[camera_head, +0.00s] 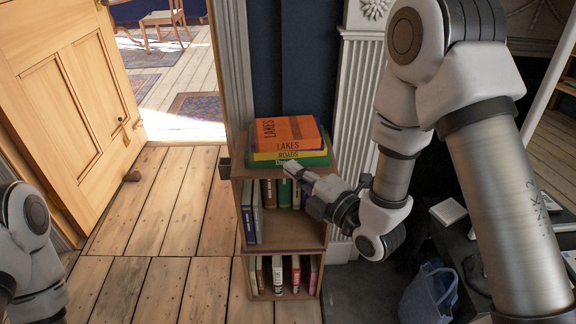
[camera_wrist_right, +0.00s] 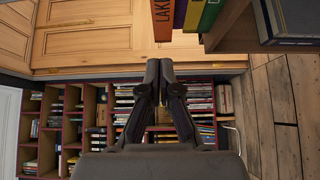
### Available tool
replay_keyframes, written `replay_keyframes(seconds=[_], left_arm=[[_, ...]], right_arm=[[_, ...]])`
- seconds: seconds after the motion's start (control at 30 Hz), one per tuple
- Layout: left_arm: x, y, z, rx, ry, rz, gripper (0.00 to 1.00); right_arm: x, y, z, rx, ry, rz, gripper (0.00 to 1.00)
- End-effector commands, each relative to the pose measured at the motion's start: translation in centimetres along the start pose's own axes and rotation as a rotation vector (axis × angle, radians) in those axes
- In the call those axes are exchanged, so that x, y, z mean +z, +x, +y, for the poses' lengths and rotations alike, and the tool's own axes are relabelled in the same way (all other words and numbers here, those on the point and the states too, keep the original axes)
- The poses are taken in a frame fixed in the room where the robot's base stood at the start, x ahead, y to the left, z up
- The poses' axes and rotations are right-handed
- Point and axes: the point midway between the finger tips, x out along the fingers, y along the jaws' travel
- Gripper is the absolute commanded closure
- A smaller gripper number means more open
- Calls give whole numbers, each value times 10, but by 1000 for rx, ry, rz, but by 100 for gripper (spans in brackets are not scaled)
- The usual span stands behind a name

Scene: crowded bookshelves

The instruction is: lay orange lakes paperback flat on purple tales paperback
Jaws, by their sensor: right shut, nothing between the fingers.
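The orange lakes paperback (camera_head: 286,131) lies flat on top of a stack on the small bookcase, above a yellow roads book (camera_head: 290,155) and a green book (camera_head: 321,159). Its orange spine also shows at the top of the right wrist view (camera_wrist_right: 162,18). My right gripper (camera_head: 287,165) is shut and empty, by the front of the stack in the head view. In the right wrist view its fingers (camera_wrist_right: 159,72) meet just clear of the spines. My left gripper is out of view; only part of that arm shows.
The bookcase (camera_head: 285,234) holds upright books on two shelves below the stack. A wooden door (camera_head: 70,85) stands at left, and a fluted white pilaster (camera_head: 357,110) rises behind at right. A blue bag (camera_head: 428,292) is at lower right. The floor left of the bookcase is clear.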

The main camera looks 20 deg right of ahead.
Motion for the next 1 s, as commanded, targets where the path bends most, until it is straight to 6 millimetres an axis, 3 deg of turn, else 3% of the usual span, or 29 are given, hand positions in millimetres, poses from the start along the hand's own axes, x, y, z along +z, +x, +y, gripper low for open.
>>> replay_keyframes(seconds=[0.13, 0.3, 0.77, 1.0], left_arm=[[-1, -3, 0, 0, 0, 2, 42], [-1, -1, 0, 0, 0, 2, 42], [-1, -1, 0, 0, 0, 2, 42], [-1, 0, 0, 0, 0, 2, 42]], right_arm=[[-1, 33, 4, 3, -4, 3, 100], [22, 51, 4, 3, 2, -3, 100], [29, 58, 3, 0, 2, -1, 100], [47, 75, 3, 1, 2, -1, 100]])
